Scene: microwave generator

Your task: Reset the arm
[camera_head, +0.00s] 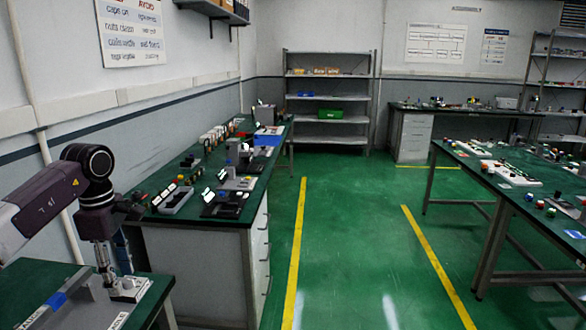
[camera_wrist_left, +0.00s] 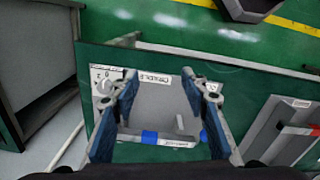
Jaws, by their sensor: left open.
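My left arm comes in from the left in the head view and its gripper (camera_head: 112,264) points down over the near-left green table (camera_head: 35,278). In the left wrist view the left gripper (camera_wrist_left: 159,78) is open, its two blue-padded fingers apart with nothing between them. Below it lies a grey plate fixture (camera_wrist_left: 165,100) with white labels and a bar with a blue piece (camera_wrist_left: 149,137). The same fixture shows in the head view (camera_head: 88,312). I cannot tell whether the fingers touch it. My right gripper is in neither view.
A workbench (camera_head: 195,218) with devices and small parts stands just beyond, along the left wall. A shelf rack (camera_head: 328,98) is at the back. Another workbench (camera_head: 510,205) with parts is at right. The green floor (camera_head: 350,245) between the yellow lines is clear.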

